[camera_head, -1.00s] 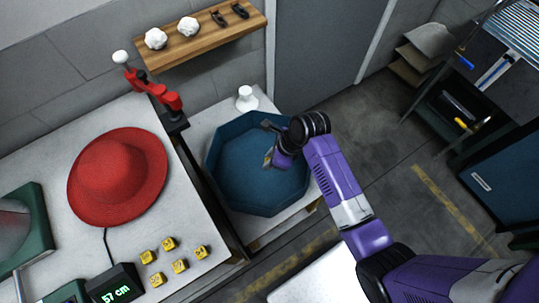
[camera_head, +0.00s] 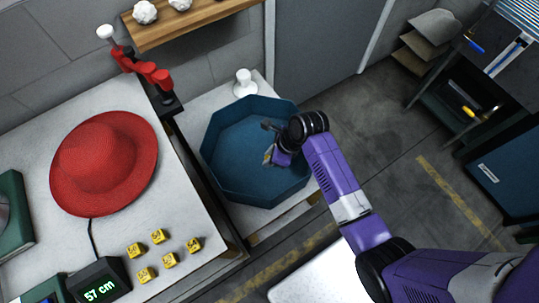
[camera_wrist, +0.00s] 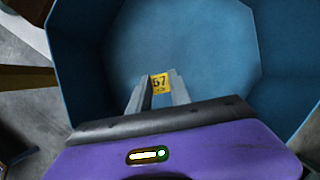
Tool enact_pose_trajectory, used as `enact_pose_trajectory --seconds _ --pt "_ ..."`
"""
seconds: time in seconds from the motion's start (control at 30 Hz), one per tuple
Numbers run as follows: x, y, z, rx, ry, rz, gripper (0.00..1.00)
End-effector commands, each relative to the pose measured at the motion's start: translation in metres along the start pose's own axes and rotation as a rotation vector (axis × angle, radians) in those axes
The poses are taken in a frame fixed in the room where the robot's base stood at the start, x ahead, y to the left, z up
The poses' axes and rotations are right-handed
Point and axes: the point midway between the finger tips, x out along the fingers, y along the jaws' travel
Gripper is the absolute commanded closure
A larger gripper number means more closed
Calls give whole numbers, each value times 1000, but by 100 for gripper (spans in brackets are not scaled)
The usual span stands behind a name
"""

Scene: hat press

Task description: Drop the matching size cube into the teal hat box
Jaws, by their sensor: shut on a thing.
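The teal hat box (camera_head: 225,178) is an open, many-sided box on a white surface beside the worktable. My gripper (camera_head: 268,154) is over the right part of its opening. In the wrist view, my gripper (camera_wrist: 159,88) is shut on a yellow cube (camera_wrist: 160,83) marked 57, with the box floor (camera_wrist: 200,45) beyond it. Several other yellow cubes (camera_head: 169,260) lie on the worktable. A small display (camera_head: 100,289) there reads 57 cm in green.
A red hat (camera_head: 104,163) lies on the worktable (camera_head: 190,205). A red clamp-like tool (camera_head: 148,75) stands at the table's back edge. A white knob-shaped object (camera_head: 243,83) stands behind the box. A wooden shelf (camera_head: 185,30) is on the wall above.

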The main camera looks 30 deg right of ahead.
Motion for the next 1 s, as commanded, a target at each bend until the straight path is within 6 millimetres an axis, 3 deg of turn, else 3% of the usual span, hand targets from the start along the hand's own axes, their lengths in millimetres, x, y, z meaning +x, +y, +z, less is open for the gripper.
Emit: enact_pose_trajectory --seconds 0.6,1.0 --pt "53 0 -21 -1 0 1 100" --pt "64 0 -26 0 0 0 100"
